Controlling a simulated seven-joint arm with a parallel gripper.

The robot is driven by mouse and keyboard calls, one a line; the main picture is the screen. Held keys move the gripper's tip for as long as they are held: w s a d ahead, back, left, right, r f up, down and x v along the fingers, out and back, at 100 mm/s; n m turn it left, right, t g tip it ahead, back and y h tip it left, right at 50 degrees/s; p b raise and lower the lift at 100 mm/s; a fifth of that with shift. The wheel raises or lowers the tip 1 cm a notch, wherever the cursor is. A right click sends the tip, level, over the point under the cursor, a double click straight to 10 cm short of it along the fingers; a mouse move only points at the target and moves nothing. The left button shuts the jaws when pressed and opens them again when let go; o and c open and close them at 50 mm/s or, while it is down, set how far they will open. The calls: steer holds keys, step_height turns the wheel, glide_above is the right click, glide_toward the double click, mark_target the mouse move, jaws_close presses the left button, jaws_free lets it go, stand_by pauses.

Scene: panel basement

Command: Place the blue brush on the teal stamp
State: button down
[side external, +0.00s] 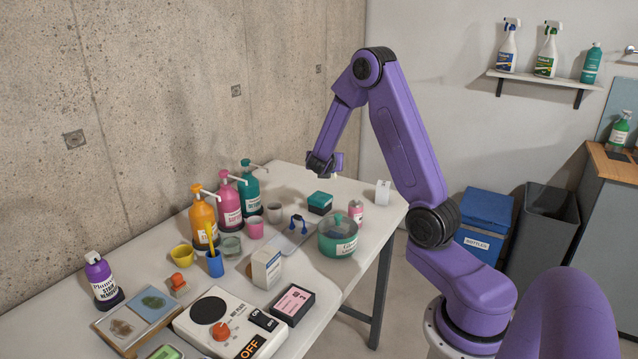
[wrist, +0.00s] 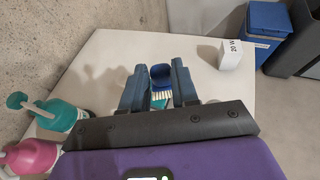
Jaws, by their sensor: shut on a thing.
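My gripper (side external: 323,168) is over the far part of the table. In the wrist view its two fingers (wrist: 158,78) stand on either side of the blue brush (wrist: 161,72) and are shut on it. Pale bristles show below its dark blue body. In the side view the brush is mostly hidden by the gripper, with only a small pale bit showing beneath. The teal stamp (side external: 320,197), a dark block with a teal top, sits on the table below the gripper, with a gap between. In the wrist view a little teal (wrist: 158,104) shows beyond the bristles.
A green-lidded pot (side external: 337,240), a small pink bottle (side external: 355,211) and a white block (side external: 382,191) stand near the stamp. A blue two-legged item (side external: 298,222) and pump bottles (side external: 229,203) are to the left.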

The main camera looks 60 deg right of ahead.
steer(key=shift+w+d+f, duration=0.6)
steer(key=shift+w+f, duration=0.3)
steer(key=shift+f, duration=0.7)
steer(key=shift+w+d+f, duration=0.65)
steer(key=shift+w+f, duration=0.3)
steer(key=shift+f, duration=0.65)
steer(key=shift+w+d+f, duration=0.6)
steer(key=shift+w+f, duration=0.3)
steer(key=shift+f, duration=0.7)
steer(key=shift+f, duration=0.1)
steer(key=c, duration=0.9)
jaws_free()
steer(key=shift+o, duration=0.2)
